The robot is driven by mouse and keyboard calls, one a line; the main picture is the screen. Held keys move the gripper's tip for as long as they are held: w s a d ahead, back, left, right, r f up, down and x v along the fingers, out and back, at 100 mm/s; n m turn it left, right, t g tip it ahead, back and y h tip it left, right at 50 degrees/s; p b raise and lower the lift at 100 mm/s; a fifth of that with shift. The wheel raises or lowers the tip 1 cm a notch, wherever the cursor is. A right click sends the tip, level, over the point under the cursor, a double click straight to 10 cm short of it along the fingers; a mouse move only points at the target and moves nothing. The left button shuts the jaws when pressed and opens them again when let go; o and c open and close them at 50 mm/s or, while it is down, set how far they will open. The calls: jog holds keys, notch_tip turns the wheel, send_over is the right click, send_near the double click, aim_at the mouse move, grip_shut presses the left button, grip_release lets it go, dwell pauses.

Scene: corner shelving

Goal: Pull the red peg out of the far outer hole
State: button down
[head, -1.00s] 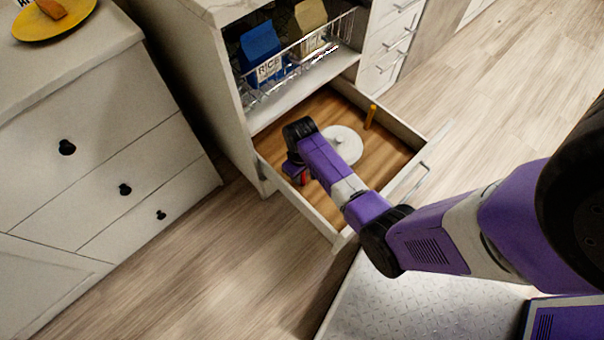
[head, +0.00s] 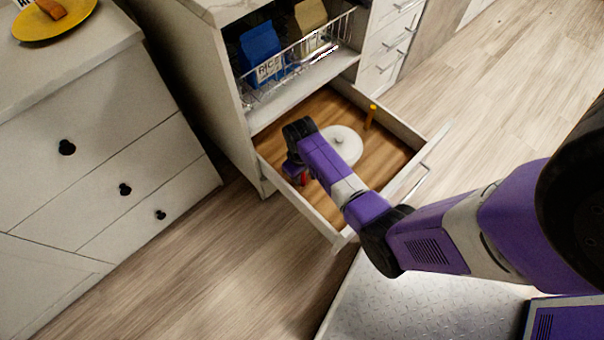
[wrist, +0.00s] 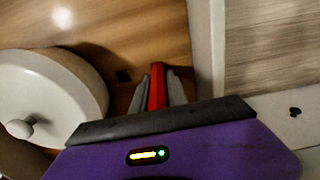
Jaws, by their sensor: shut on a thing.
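The red peg (wrist: 157,87) stands between the two grey fingers of my gripper (wrist: 158,84) in the wrist view. The gripper is shut on it. In the head view the red peg (head: 304,179) shows as a small red patch beside my gripper (head: 294,170), low inside the open drawer near its left wall.
A white round lidded pot (head: 342,146) sits in the drawer (head: 401,186), close to the gripper. An orange peg (head: 370,117) stands upright beyond it. The drawer walls enclose this space. A wire basket (head: 290,72) with a blue carton (head: 261,50) is above.

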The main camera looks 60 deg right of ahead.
jog(key=shift+s+a+f, duration=0.25)
jog(key=shift+s+f, duration=0.25)
jog(key=shift+s, duration=0.2)
jog(key=shift+w+d+r+p, duration=0.1)
jog(key=shift+w+r+p, duration=0.1)
jog(key=shift+r+p, duration=1.45)
jog(key=shift+w+r+p, duration=0.15)
jog(key=shift+r+p, duration=1.4)
jog(key=shift+p, duration=0.2)
